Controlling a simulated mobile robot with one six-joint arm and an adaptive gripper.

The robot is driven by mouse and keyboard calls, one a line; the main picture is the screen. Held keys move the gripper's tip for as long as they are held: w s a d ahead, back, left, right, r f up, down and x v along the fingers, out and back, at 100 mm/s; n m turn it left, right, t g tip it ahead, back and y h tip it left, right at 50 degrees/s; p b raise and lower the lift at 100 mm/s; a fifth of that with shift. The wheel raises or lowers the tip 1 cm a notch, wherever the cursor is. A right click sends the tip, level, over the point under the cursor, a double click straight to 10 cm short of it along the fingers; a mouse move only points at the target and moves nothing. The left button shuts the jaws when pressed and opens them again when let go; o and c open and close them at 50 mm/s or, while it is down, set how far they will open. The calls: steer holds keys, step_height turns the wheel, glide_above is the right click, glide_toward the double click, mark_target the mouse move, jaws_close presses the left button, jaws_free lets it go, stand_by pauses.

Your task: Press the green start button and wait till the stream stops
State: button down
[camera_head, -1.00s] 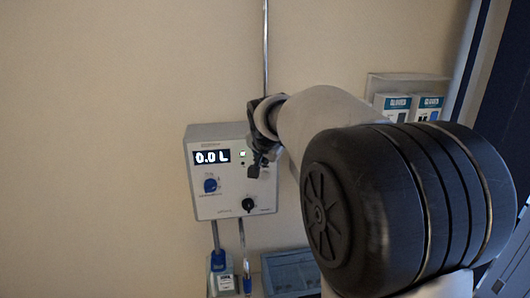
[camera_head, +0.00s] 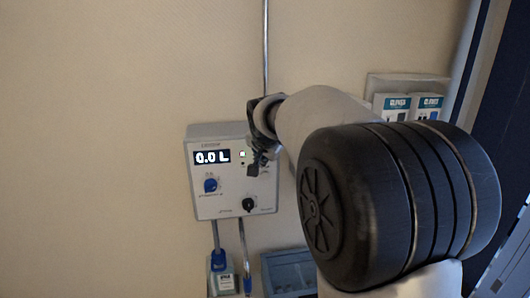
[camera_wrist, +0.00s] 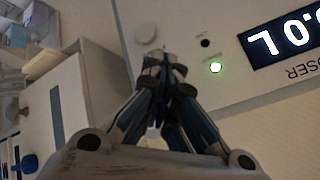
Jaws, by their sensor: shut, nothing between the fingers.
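The white dispenser box (camera_head: 204,209) hangs on the wall in the head view. Its display (camera_head: 212,157) reads 0.0 L. My gripper (camera_head: 254,169) is shut and empty in front of the panel's right side. In the wrist view, its fingertips (camera_wrist: 165,62) are close to the panel, near a pale round button (camera_wrist: 145,33). I cannot tell whether they touch it, nor whether either feature is the start button.
A blue knob (camera_head: 210,185) and a black knob (camera_head: 249,204) are on the panel. A blue-ended hose (camera_head: 218,258) hangs below, left of a grey-blue tray (camera_head: 288,272). Glove boxes (camera_head: 393,104) are at the right. A white cabinet (camera_wrist: 88,90) fills the wrist view's left.

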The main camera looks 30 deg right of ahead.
stand_by(0.5)
steer(key=shift+s+a+b, duration=0.2)
steer(key=shift+s+b, duration=0.5)
steer(key=shift+s, duration=0.1)
steer(key=shift+s+a+b, duration=0.25)
steer(key=shift+s+b, duration=0.25)
steer(key=shift+s, duration=0.3)
steer(key=shift+s+a+b, duration=0.2)
steer(key=shift+s+b, duration=0.35)
steer(key=shift+s, duration=0.25)
steer(key=shift+s+a+b, duration=0.25)
steer(key=shift+s+b, duration=0.25)
steer(key=shift+s, duration=0.3)
steer(key=s+a+f+n+g+y+b, duration=0.1)
steer(key=s+a+f+n+b, duration=0.3)
steer(key=s+f, duration=0.6)
steer(key=s+a+f+n+g+y+b, duration=0.1)
steer(key=s+a+f+n+b, duration=0.3)
steer(key=s+f+b, duration=0.5)
steer(key=s+a+f+n+g+y+b, duration=0.1)
steer(key=s+a+f+n+b, duration=0.2)
steer(key=s+a+f+b, duration=0.4)
steer(key=s+f, duration=0.6)
steer(key=f, duration=0.1)
steer(key=shift+f+n+g, duration=0.3)
steer(key=shift+n, duration=0.1)
stand_by(0.6)
